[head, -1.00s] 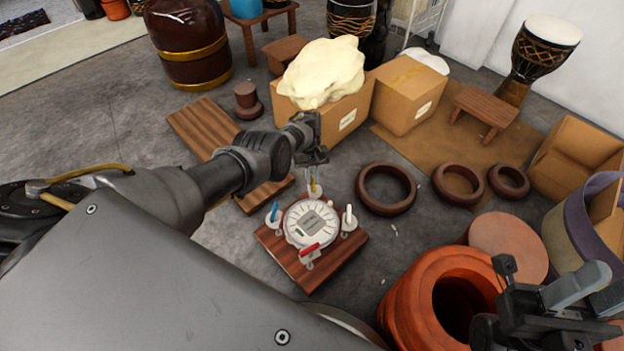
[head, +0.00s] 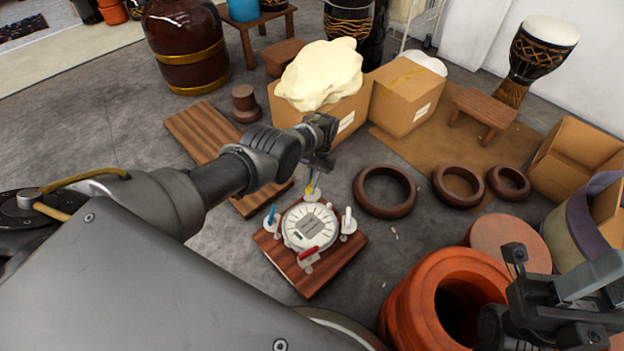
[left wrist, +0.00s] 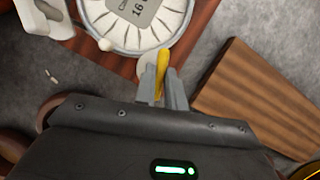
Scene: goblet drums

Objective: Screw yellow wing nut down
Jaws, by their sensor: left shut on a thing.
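The yellow wing nut (head: 311,184) stands at the back edge of the round white dial (head: 311,228) on a dark wooden board (head: 318,278). My left gripper (head: 316,172) comes down over the wing nut from above. In the left wrist view the fingers (left wrist: 162,88) are shut on the yellow handle (left wrist: 161,72), whose top shows between them. A blue handle (head: 272,213), a white handle (head: 347,219) and a red handle (head: 308,252) stand around the dial. My right gripper (head: 560,290) is at the lower right; its fingertips are not clear.
Brown rings (head: 385,190) lie right of the board. An orange drum shell (head: 420,300) stands at the lower right, near my right gripper. Wooden planks (head: 205,130) lie behind the left arm. Cardboard boxes (head: 405,95) stand at the back.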

